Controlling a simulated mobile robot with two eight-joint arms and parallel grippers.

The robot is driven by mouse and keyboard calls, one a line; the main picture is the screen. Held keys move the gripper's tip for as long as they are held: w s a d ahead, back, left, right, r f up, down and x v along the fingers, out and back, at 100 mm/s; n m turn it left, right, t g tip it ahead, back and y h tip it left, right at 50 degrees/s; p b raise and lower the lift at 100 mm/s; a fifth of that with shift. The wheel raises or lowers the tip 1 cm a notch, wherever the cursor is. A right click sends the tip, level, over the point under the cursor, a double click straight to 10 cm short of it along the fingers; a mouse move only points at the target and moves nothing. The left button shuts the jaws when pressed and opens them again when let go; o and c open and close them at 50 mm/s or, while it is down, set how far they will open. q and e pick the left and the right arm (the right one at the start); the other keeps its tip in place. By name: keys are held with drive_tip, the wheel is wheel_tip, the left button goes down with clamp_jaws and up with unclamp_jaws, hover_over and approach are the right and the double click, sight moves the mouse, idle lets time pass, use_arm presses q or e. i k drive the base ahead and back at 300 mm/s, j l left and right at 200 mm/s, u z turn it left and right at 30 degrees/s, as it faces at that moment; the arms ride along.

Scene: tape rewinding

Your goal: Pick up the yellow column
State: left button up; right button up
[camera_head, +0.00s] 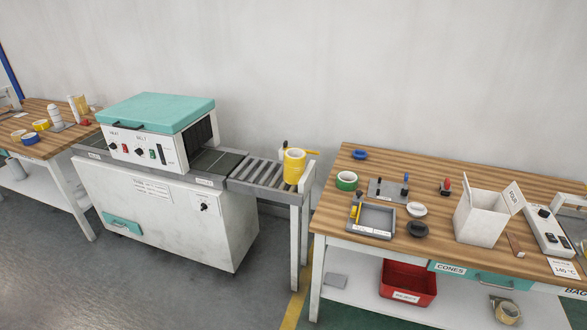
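A yellow column (292,169) stands upright at the right end of the roller conveyor (262,174). It is a short yellow cylinder with a paler top. A thin yellow piece sticks out to the right beside its top, and I cannot tell whether the two are joined. Neither of my grippers shows in the head view.
The white machine with a teal lid (155,112) stands left of the column. A wooden workbench (440,172) on the right holds a green roll (346,180), a grey tray (377,214) and a white box (481,218). Floor shows in front between machine and bench.

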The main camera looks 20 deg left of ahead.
sight(295, 159)
drive_tip(key=i+j+z, duration=0.3)
drive_tip(key=i+j, duration=0.2)
drive_tip(key=j, duration=0.2)
drive_tip(key=i+j+z, duration=0.15)
drive_tip(key=j, duration=0.25)
drive_tip(key=i+j+z, duration=0.1)
drive_tip(key=i+j, duration=0.2)
drive_tip(key=j, duration=0.15)
drive_tip(key=i+j+z, duration=0.15)
drive_tip(key=j, duration=0.3)
drive_tip(key=i+j+z, duration=0.15)
drive_tip(key=j, duration=0.3)
drive_tip(key=i+j+z, duration=0.15)
drive_tip(key=j, duration=0.3)
drive_tip(key=i+j+z, duration=0.15)
drive_tip(key=j, duration=0.35)
